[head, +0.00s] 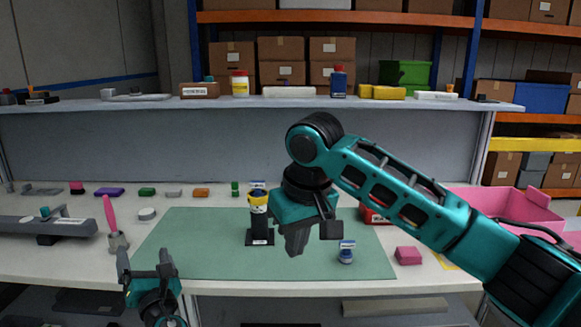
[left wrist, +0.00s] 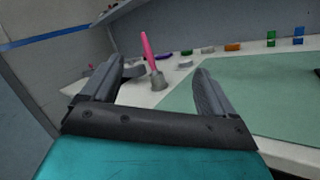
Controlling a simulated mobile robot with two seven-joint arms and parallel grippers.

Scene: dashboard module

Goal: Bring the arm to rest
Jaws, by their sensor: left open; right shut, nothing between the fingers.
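My left gripper (head: 146,268) is open and empty in front of the workbench's front edge, at the lower left of the head view. Its two spread fingers (left wrist: 158,90) also show in the left wrist view, with nothing between them but the bench behind. My right gripper (head: 312,240) hangs over the green mat (head: 200,250), pointing down, and appears shut with nothing held. A black stand with a yellow-and-black piece (head: 258,205) stands just left of it. A small blue-and-white bottle (head: 346,252) stands just right of it on the mat.
A pink-handled brush (head: 112,225) stands at the bench's left; it also shows in the left wrist view (left wrist: 150,52). A pink block (head: 408,255) and a pink bin (head: 510,207) are at the right. A shelf (head: 290,103) with bottles and boxes runs across the back.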

